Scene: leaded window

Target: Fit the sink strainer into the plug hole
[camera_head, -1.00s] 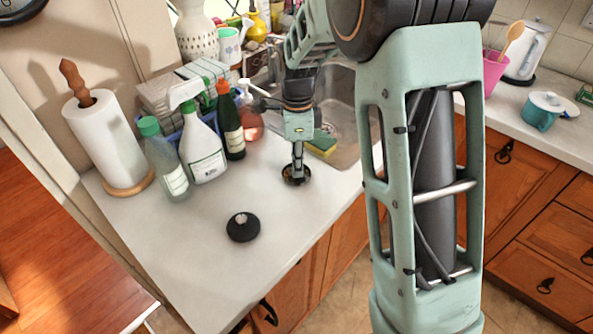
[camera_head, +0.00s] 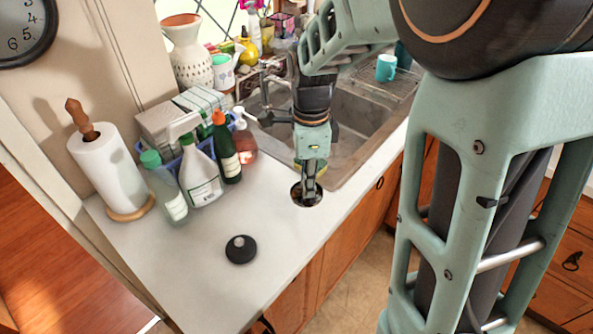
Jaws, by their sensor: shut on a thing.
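The sink strainer (camera_head: 303,203) is a small round dark basket with a brownish inside. My gripper (camera_head: 309,188) points down into it and is shut on its middle, hiding part of it. It is at the counter beside the sink's near edge; I cannot tell whether it touches the worktop. The steel sink (camera_head: 352,122) lies behind and to the right of my gripper. The plug hole is not visible; my gripper and arm hide part of the basin.
A black disc with a pale knob (camera_head: 240,249) lies on the white counter (camera_head: 180,265). A spray bottle (camera_head: 201,178), other bottles and a paper towel roll (camera_head: 108,172) stand left. A yellow sponge (camera_head: 321,169) is partly hidden behind my gripper. A teal mug (camera_head: 386,68) stands beyond the basin.

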